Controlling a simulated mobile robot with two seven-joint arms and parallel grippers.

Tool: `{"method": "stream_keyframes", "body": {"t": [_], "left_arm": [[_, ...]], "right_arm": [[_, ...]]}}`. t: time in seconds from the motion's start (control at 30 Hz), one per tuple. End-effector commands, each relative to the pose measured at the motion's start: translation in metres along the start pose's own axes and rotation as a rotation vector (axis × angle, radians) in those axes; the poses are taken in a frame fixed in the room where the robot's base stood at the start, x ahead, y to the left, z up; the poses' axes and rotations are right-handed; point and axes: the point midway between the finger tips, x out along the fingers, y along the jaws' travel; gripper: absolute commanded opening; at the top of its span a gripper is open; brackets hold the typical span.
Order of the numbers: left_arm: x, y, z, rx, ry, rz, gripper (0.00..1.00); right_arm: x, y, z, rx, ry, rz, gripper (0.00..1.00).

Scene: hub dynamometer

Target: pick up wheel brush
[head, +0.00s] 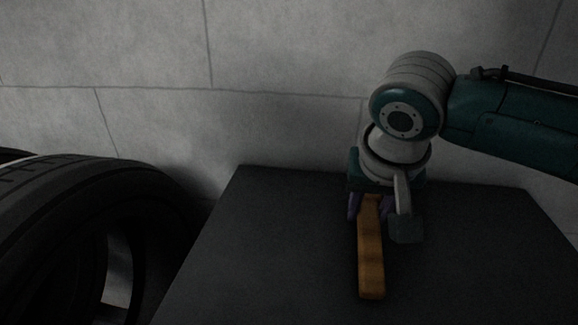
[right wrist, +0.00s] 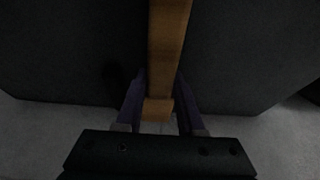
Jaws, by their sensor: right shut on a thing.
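The wheel brush (head: 371,255) shows as a long orange-brown wooden bar on the dark table, its near end toward me. My right gripper (head: 370,212) points down over the far part of the brush and is shut on it, with purple fingers on both sides. In the right wrist view the brush (right wrist: 168,40) runs from the top edge down between the fingers of my gripper (right wrist: 160,92). Any bristles are hidden. I cannot clearly tell whether the brush touches the table. My left gripper is not in view.
The dark table (head: 260,240) is otherwise bare, with free room on both sides of the brush. A large black tyre (head: 75,215) stands left of the table. A grey block wall (head: 280,60) rises close behind.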

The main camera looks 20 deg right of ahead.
Motion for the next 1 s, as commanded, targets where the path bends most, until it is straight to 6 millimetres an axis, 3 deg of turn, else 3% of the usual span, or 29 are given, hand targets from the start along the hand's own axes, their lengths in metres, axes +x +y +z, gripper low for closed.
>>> {"method": "stream_keyframes", "body": {"t": [0.4, 0.57, 0.77, 1.0], "left_arm": [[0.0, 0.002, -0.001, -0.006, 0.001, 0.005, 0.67], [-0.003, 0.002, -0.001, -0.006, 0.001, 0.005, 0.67], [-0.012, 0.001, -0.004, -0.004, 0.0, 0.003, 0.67], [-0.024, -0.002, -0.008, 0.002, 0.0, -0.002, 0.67]], "right_arm": [[-0.001, 0.0, -0.001, 0.0, 0.0, 0.0, 0.0], [-0.01, 0.0, -0.005, 0.001, 0.001, -0.001, 0.0], [-0.044, -0.001, -0.019, 0.0, 0.004, -0.004, 0.0], [-0.113, -0.001, -0.048, 0.001, 0.006, -0.004, 0.0]]}}
